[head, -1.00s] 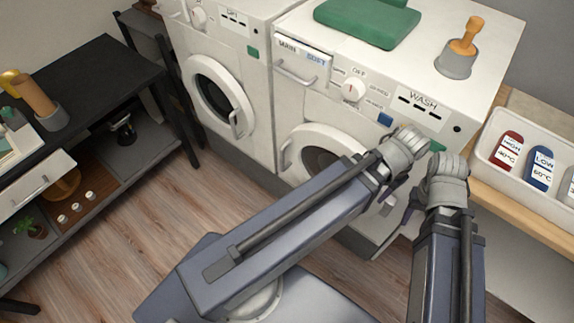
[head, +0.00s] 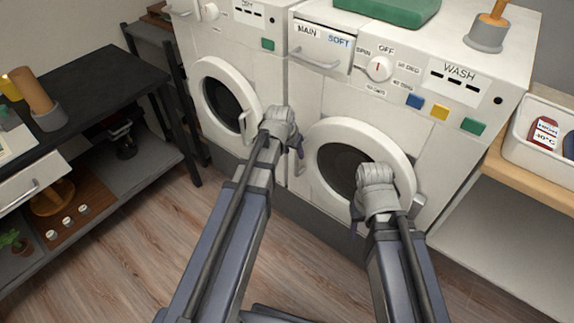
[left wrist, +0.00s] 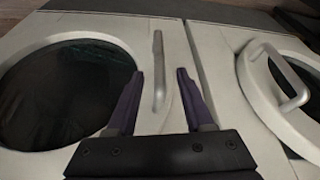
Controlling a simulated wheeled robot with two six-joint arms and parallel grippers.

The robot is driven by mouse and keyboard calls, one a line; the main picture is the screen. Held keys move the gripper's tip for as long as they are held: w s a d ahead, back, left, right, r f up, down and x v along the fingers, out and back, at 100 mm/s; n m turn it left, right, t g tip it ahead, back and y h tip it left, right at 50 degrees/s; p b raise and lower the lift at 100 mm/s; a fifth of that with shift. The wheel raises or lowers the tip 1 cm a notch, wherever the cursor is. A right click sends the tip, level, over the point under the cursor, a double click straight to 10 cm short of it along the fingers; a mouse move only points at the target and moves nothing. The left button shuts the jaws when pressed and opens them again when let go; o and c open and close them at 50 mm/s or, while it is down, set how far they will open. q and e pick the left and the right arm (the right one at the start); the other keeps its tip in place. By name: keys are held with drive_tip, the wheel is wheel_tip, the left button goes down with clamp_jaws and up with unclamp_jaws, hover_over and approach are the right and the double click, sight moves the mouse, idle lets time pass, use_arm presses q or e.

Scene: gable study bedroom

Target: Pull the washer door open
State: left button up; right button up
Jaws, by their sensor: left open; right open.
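The washer (head: 470,150), labelled WASH, is the right machine. Its round door (head: 327,131) looks shut, with dark glass and an upright bar handle (head: 298,166) at its left edge. My left gripper (head: 298,146) is at this handle, largely covering it in the head view. In the left wrist view, which looks upside down, the open fingers (left wrist: 158,96) stand on either side of the washer handle (left wrist: 158,60); contact cannot be told. The washer door (left wrist: 115,48) is at left there. My right gripper (head: 358,214) is before the lower door glass; its fingers are mostly hidden.
The dryer (head: 265,75) stands left of the washer; its door (head: 209,69) with a bar handle (head: 244,123) sits close to my left gripper. A black table (head: 95,85) is at left, a wooden shelf (head: 525,178) at right. The floor (head: 140,235) is clear.

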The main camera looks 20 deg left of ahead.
sight(296, 158)
use_arm(q)
drive_tip(key=shift+f, duration=0.1)
drive_tip(key=b+x, duration=0.7)
drive_tip(key=shift+w+f, duration=0.15)
drive_tip(key=shift+f, duration=0.2)
drive_tip(key=shift+r, duration=0.1)
clamp_jaws()
idle(1.2)
